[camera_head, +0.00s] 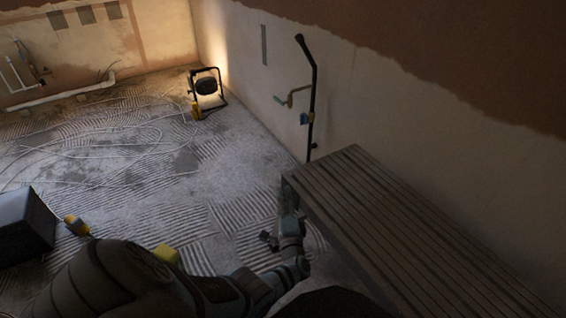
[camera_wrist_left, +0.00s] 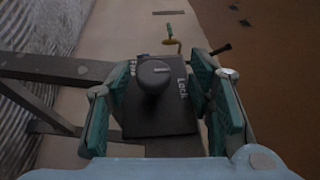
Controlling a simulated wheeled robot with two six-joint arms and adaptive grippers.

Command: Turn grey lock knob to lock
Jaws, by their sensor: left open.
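The grey lock knob (camera_wrist_left: 153,76) is a round dark grey knob on a dark plate (camera_wrist_left: 160,118) in the left wrist view. The word "Lock" is on the plate's right side; lettering on its left is partly hidden and hard to read. A small pale mark shows on the knob's top. My left gripper (camera_wrist_left: 158,72) is open, with one teal-padded finger on each side of the knob; I cannot tell whether they touch it.
The bench runs along the right wall. A work lamp (camera_head: 206,87) stands at the back. A dark box (camera_head: 24,229) is at the left. Cables lie on the ridged floor.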

